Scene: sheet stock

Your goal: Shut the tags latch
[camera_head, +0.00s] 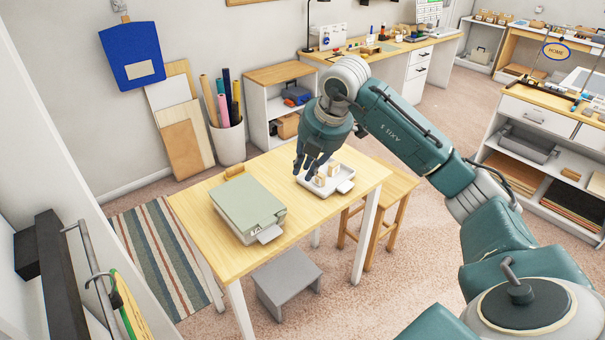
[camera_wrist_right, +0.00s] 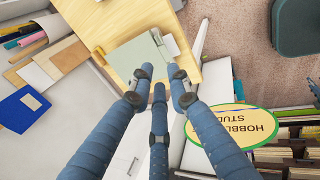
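A sage-green flat box (camera_head: 248,206) with its lid down lies on the wooden table. A pale latch flap (camera_head: 269,233) sticks out from its front side. The box also shows in the right wrist view (camera_wrist_right: 136,60), with its flap (camera_wrist_right: 171,46) at one side. No tags label is readable. A white open tray (camera_head: 313,188) holds small cream blocks (camera_head: 332,170) and has a pale tab (camera_head: 345,187) on its front side. My right gripper (camera_head: 312,174) is over this tray, right of the box. Its fingers (camera_wrist_right: 158,75) are apart with nothing seen between them.
A small wooden piece (camera_head: 234,171) is at the box's back edge. The wooden table (camera_head: 230,262) has bare room at its front left. A stool (camera_head: 400,182) stands right of it, and a grey step (camera_head: 287,281) stands in front, below the tabletop.

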